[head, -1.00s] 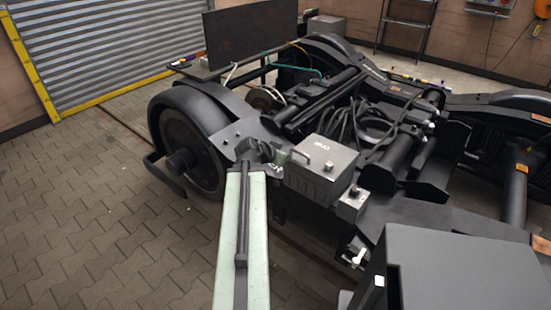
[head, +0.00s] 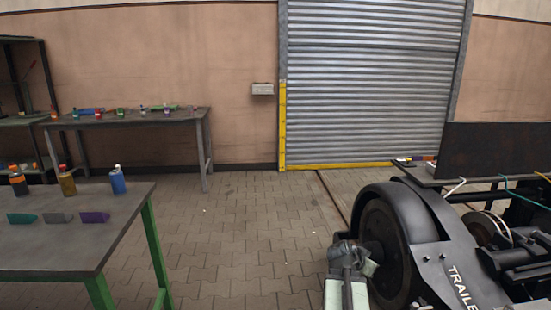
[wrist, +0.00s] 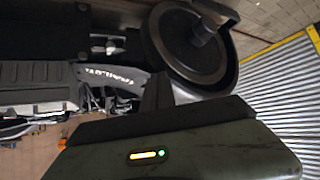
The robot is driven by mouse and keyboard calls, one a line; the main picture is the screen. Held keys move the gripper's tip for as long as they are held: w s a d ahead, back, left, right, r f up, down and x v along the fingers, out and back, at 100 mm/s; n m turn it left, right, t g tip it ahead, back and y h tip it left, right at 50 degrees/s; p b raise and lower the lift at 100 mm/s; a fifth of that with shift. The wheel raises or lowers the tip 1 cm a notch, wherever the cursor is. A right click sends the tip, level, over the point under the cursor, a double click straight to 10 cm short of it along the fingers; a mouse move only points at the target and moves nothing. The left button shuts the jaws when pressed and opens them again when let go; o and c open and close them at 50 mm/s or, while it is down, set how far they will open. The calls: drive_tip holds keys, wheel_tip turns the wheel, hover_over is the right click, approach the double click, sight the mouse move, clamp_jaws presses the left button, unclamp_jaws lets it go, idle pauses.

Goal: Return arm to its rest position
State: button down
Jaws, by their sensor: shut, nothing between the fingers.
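My gripper (head: 354,258) is at the lower right of centre in the head view, at the end of my pale arm. In the wrist view my gripper (wrist: 156,92) shows as dark fingers above a dark housing with small lights. The fingers are together and empty. The wheel also shows beyond them in the wrist view (wrist: 188,45).
A workbench (head: 60,245) with bottles and coloured blocks stands at left, and another table (head: 140,118) is against the wall. A roller shutter (head: 370,80) is at the back. The paved floor (head: 250,230) between workbench and bogie is clear.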

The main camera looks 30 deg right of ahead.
drive_tip(key=w+a+f+n+t+y, duration=0.1)
drive_tip(key=w+a+f+n+y, duration=0.1)
drive_tip(key=w+a, duration=0.65)
drive_tip(key=w+a+f+n+t+y, duration=0.1)
drive_tip(key=w+a+n, duration=0.25)
drive_tip(key=a, duration=0.95)
drive_tip(key=w+a+f+n+t+y, duration=0.1)
drive_tip(key=w+a+f+n+y, duration=0.1)
drive_tip(key=w+a, duration=0.65)
drive_tip(key=s+a+f+n+g+y, duration=0.1)
drive_tip(key=s+a+n+y, duration=0.15)
drive_tip(key=a, duration=0.55)
drive_tip(key=s+a+f+n+g+y, duration=0.15)
drive_tip(key=s+a+n, duration=0.25)
drive_tip(key=a, duration=0.4)
drive_tip(key=s+a+f+n+g+y, duration=0.1)
drive_tip(key=s+a+n+g, duration=0.15)
drive_tip(key=a, duration=0.55)
wheel_tip(320, 180, up, 20)
drive_tip(key=p, duration=1.9)
drive_tip(key=shift+a+t+p, duration=0.25)
drive_tip(key=shift+t+p, duration=0.05)
drive_tip(key=shift+t, duration=0.1)
drive_tip(key=shift+f, duration=0.1)
